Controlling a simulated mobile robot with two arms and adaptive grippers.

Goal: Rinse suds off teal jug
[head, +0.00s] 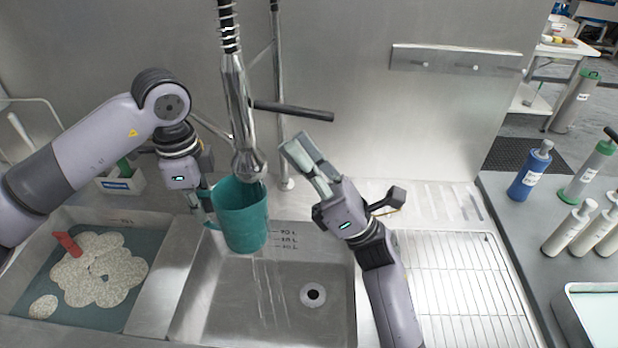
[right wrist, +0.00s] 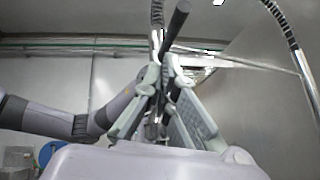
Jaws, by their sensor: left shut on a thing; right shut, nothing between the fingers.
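The teal jug (head: 242,222) is over the middle sink basin (head: 225,315), mouth up and slightly tilted. My left gripper (head: 207,212) is shut on its handle at the left side. The steel spray head (head: 247,163) hangs right over the jug's mouth. My right gripper (head: 303,158) is shut and empty, right of the spray head and below the black lever (head: 295,110). The lever (right wrist: 176,24) also shows beyond the fingers in the right wrist view.
The left basin (head: 28,312) holds teal water with patches of foam and a red object (head: 68,243). A drain (head: 313,294) is in the middle basin. A wire drying rack (head: 460,285) is clear at right. Bottles, including a blue one (head: 530,172), stand on the right counter.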

